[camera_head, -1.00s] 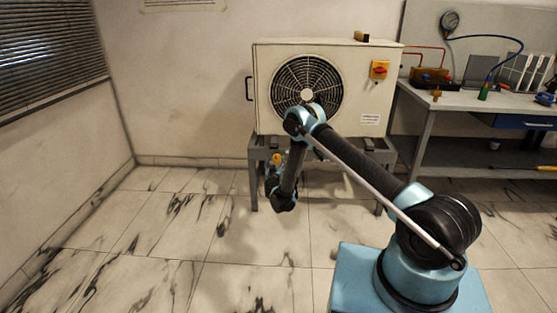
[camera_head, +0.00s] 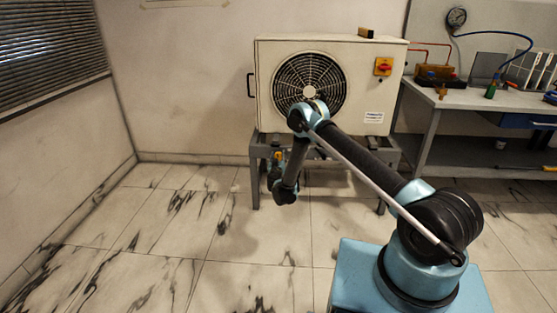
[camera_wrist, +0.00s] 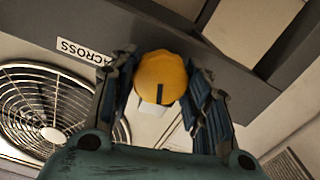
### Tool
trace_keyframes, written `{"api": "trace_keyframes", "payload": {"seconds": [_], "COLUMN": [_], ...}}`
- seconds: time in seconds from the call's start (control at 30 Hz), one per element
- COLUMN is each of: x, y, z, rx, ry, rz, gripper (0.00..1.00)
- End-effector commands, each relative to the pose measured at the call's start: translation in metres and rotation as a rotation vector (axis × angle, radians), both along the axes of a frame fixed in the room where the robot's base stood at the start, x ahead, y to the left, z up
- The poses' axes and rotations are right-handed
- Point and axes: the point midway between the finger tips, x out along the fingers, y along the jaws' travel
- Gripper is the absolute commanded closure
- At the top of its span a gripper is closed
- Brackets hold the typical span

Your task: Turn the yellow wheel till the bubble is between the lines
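The yellow wheel (camera_wrist: 162,78) is in the middle of the wrist view, with a dark line on its face and a pale block just below it. It sits by the grey rail of the stand (camera_wrist: 205,50). It also shows as a small yellow spot in the head view (camera_head: 277,156). My gripper (camera_wrist: 162,75) has one finger on each side of the wheel, both very close to its rim. I cannot tell whether they touch it. My gripper is small and partly hidden by my arm in the head view (camera_head: 272,172). I cannot make out a bubble or lines.
A white fan unit (camera_head: 358,95) stands on the grey stand (camera_head: 256,160), with a small brown and black object (camera_head: 366,33) on top. A label reading "ACROSS" (camera_wrist: 82,52) is on the rail. A workbench (camera_head: 425,125) with a gauge (camera_head: 457,18) is at right. Floor at left is clear.

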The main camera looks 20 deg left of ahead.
Motion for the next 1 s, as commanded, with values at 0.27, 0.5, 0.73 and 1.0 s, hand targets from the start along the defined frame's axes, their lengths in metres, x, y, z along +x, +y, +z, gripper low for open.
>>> {"api": "trace_keyframes", "payload": {"seconds": [0.27,0.5,0.73,1.0], "x": [0.0004,0.0004,0.0002,-0.0002], "y": [0.0003,0.0006,0.0013,0.0022], "z": [0.0002,0.0000,-0.0003,-0.0010], "rx": [-0.028,-0.148,-0.344,-0.595], "ry": [-0.007,-0.035,-0.082,-0.143], "rz": [0.001,0.001,0.001,0.002], "gripper": [0.80,0.80,0.80,0.80]}}
